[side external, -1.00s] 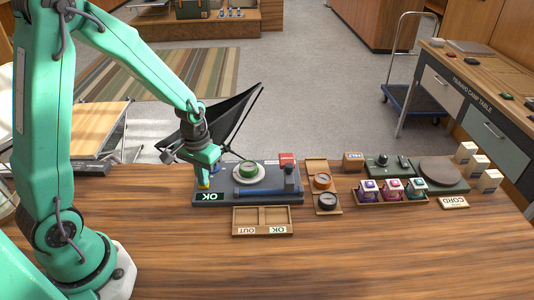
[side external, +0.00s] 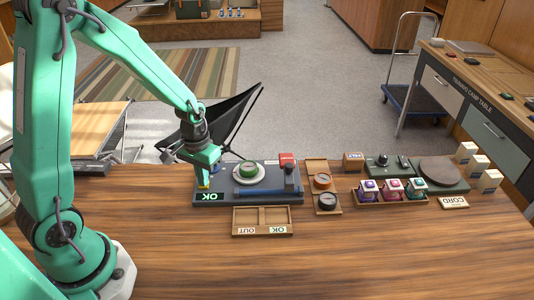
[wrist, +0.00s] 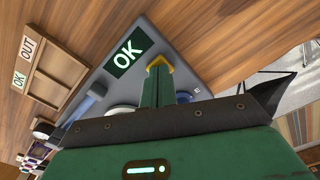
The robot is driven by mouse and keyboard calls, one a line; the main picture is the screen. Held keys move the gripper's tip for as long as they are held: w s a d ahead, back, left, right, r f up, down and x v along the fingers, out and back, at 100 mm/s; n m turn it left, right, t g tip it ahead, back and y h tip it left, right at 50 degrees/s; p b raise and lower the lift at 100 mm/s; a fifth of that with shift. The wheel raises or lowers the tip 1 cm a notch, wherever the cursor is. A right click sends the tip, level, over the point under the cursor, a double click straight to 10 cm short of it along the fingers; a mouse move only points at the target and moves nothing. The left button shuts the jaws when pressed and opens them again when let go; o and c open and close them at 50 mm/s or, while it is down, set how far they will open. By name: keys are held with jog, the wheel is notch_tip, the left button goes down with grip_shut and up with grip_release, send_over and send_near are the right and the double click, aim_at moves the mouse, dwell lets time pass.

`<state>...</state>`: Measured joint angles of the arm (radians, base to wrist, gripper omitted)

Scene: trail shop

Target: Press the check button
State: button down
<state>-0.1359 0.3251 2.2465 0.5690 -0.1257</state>
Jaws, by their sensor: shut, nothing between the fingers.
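The grey test unit (side external: 270,198) lies on the wooden counter, with a green "OK" panel (side external: 209,196) at its front left. The panel also shows in the wrist view (wrist: 128,50). My gripper (side external: 204,184) is shut and empty, pointing down at the unit's left end just behind the panel. In the wrist view its fingertips (wrist: 158,66) meet a yellow edge on or at the unit. No separate check button can be made out; the fingers may cover it. I cannot tell whether they touch or press it.
A two-part wooden tray (side external: 262,230) marked "OUT" and "OK" lies in front of the unit. To the right are a compass tray (side external: 327,209), several small coloured jars (side external: 392,189) and a dark round pad (side external: 439,172). The counter's front is clear.

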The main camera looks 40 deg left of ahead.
jog(key=shift+r, duration=1.3)
jog(key=shift+r, duration=2.5)
jog(key=shift+r, duration=0.1)
jog(key=s+d+r+m+t, duration=0.1)
jog(key=s+d+r+t, duration=0.1)
jog(key=s+r, duration=0.4)
jog(key=s+d+r+m+t, duration=0.2)
jog(key=s+r, duration=0.3)
jog(key=r, duration=0.3)
jog(key=shift+s+d+t, duration=0.35)
jog(key=shift+t, duration=0.45)
